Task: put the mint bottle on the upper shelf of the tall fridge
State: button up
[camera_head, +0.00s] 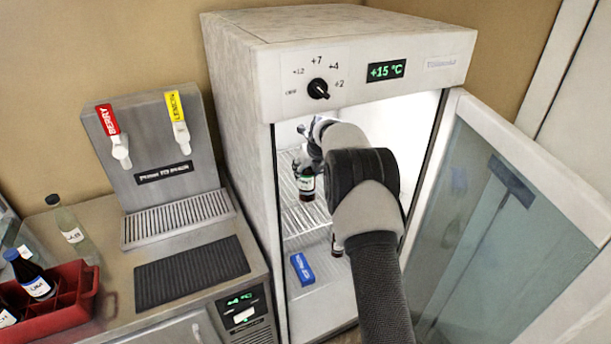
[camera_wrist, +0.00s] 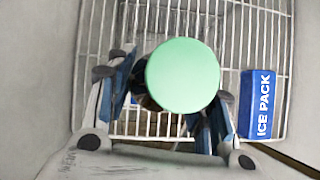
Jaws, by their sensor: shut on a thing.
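The mint bottle shows in the wrist view as a round mint-green cap (camera_wrist: 183,75) between my fingers; its body is hidden below the cap. In the head view a dark bottle with a white and red label (camera_head: 306,186) hangs or stands under my gripper (camera_head: 304,162), inside the open tall fridge (camera_head: 240,110). My gripper (camera_wrist: 168,105) is shut on the bottle, over the upper wire shelf (camera_head: 303,218). I cannot tell whether the bottle's base touches the shelf. My arm hides part of the fridge's inside.
The fridge door (camera_head: 500,220) stands open at the right. A blue ice pack (camera_head: 302,269) lies lower in the fridge; it also shows in the wrist view (camera_wrist: 257,104). A red crate with bottles (camera_head: 75,315) and a clear bottle (camera_head: 70,228) stand on the left counter.

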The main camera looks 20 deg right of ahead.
aim_at(306, 174)
jog(key=shift+b+x, duration=0.65)
jog(key=shift+x, duration=1.2)
jog(key=shift+s, duration=0.1)
jog(key=shift+f, duration=0.2)
jog(key=o, duration=1.5)
jog(key=shift+o, duration=0.2)
jog(key=shift+r, duration=0.1)
